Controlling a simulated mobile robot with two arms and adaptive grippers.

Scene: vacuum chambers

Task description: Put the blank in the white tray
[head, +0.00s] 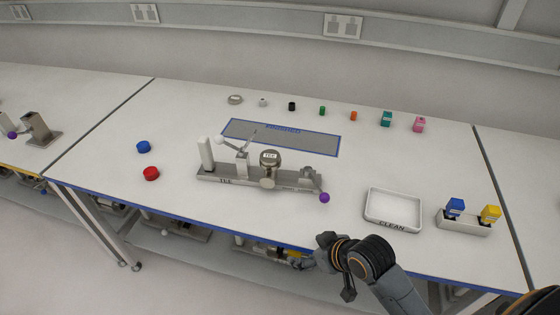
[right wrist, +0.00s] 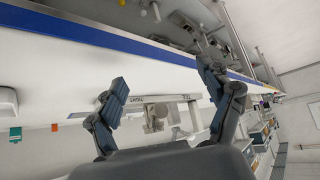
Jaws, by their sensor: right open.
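The white tray (head: 393,207), lettered CLEAN on its front, is empty near the front edge of the table. The steel TEE fixture (head: 210,178) stands left of it, with a round metal disc (head: 269,157) at its middle and a purple-knobbed lever at its right end. I cannot tell surely which part is the blank. My right gripper (head: 322,277) is open and empty at the front table edge, below and left of the tray. In the right wrist view its fingers (right wrist: 162,78) are spread, with the fixture (right wrist: 157,112) beyond them. My left gripper is not in view.
A holder (head: 464,225) with blue and yellow pieces stands right of the tray. Blue (head: 143,147) and red (head: 151,173) caps lie at left. A grey blue-bordered mat (head: 312,144) is behind the fixture, with several small parts in a row behind it. The table is clear between fixture and tray.

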